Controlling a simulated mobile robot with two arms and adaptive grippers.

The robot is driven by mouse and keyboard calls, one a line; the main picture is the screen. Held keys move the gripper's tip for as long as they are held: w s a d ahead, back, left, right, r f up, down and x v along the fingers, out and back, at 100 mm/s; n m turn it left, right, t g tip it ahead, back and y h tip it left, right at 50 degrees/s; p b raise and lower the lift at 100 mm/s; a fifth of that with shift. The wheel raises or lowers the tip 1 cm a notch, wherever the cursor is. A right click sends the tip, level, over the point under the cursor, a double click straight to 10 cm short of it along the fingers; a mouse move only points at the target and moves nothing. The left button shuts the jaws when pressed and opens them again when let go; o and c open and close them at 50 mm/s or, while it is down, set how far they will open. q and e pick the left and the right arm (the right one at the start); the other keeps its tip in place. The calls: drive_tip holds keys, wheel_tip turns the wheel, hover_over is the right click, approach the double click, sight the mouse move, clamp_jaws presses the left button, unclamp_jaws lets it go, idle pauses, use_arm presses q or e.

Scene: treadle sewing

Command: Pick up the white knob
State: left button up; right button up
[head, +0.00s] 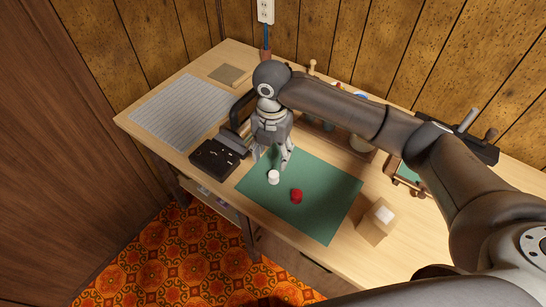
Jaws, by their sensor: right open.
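The white knob (273,177) stands on the green mat (325,215), near the mat's left end. A red knob (296,196) sits on the mat a little to its right and nearer the front edge. My right gripper (270,160) points down just behind the white knob, with its fingers apart and nothing seen between them. I cannot tell the exact height of the fingertips above the mat. My left gripper is not in view.
A black box-like tray (216,158) lies left of the mat. A grey striped sheet (180,110) covers the table's left part. A small wooden block with a white top (375,222) stands right of the mat. My right arm hides part of the wooden rack (350,150) behind.

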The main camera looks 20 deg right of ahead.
sight(274, 173)
drive_tip(key=shift+w+d+f, duration=0.15)
drive_tip(key=shift+f, duration=0.05)
drive_tip(key=f, duration=0.1)
drive_tip(key=s+f, duration=0.1)
drive_tip(key=f, duration=0.2)
drive_tip(key=shift+s+a, duration=0.15)
drive_tip(key=shift+a, duration=0.1)
drive_tip(key=shift+f, duration=0.25)
drive_tip(key=f, duration=0.3)
drive_tip(key=f+p, duration=0.1)
drive_tip(key=shift+w+d+f, duration=0.15)
drive_tip(key=shift+w+d, duration=0.2)
drive_tip(key=shift+w, duration=0.05)
drive_tip(key=shift+f, duration=0.4)
drive_tip(key=c, duration=0.5)
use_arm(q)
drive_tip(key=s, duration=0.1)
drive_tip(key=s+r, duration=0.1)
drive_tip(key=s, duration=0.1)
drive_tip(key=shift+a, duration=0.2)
use_arm(e)
drive_tip(key=c, duration=0.3)
